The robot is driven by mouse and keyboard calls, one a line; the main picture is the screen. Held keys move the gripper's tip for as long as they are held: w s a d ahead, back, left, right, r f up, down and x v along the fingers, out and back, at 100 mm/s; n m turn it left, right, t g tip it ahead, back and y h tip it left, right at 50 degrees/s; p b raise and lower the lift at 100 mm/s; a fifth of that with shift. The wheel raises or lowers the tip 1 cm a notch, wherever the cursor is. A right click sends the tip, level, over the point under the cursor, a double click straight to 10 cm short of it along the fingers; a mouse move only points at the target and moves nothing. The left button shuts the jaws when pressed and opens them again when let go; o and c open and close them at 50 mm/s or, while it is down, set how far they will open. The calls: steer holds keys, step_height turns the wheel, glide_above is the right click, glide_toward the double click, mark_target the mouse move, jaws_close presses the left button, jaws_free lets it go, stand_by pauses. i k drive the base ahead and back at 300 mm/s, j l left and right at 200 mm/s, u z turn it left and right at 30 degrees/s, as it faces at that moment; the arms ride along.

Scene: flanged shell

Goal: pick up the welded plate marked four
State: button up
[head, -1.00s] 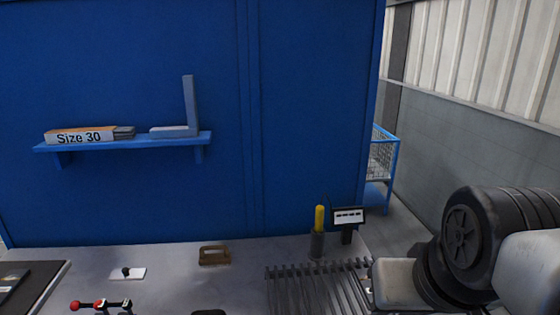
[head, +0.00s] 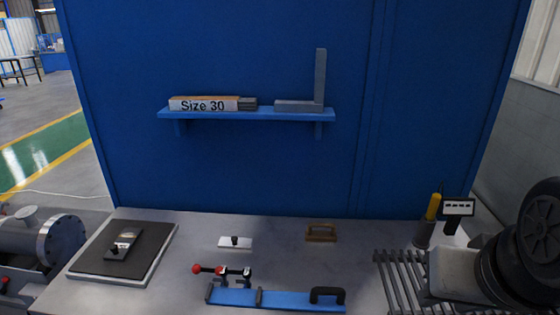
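I cannot pick out a welded plate marked four; no such mark is legible in the head view. A small dark and light metal piece (head: 123,243) lies on a dark-topped board (head: 88,262) at the bench's left. A small white plate with a black knob (head: 235,242) lies mid-bench. A grey flanged shell (head: 58,241) is at the far left. My arm, dark and grey, shows at the right edge; my gripper cannot be seen.
A blue bar (head: 275,299) with a black handle and a red-knobbed clamp (head: 222,271) lies in front. A brown handled block (head: 321,233), a slatted rack (head: 393,272) and a yellow-handled tool (head: 433,207) are rightward. A blue shelf (head: 246,115) holds a "Size 30" box (head: 204,104) and square (head: 320,82).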

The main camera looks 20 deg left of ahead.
mark_target(124, 243)
steer(key=j, duration=1.1)
steer(key=k+j, duration=0.15)
steer(key=j, duration=2.1)
steer(key=k+j, duration=0.15)
steer(key=j, duration=1)
